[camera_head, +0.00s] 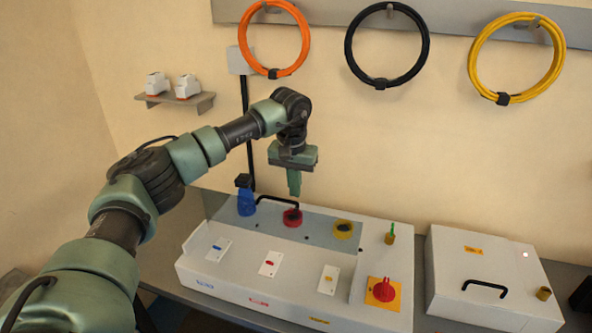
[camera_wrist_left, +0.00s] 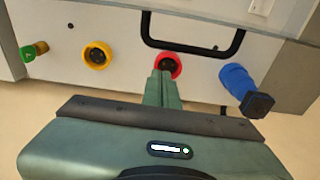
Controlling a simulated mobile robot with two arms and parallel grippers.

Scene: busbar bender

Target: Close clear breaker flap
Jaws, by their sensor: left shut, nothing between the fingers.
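The clear breaker flap (camera_head: 268,222) is a grey, see-through panel across the back part of the white breaker box (camera_head: 215,262) in the head view. I cannot tell its exact tilt. My right gripper is not in view.
A blue plug (camera_head: 246,201) stands upright left of the handle. A yellow socket (camera_head: 343,229) and a red rotary knob (camera_head: 383,290) are to the right. A second white box (camera_head: 470,255) with its own handle stands farther right. Cable coils hang on the wall behind.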

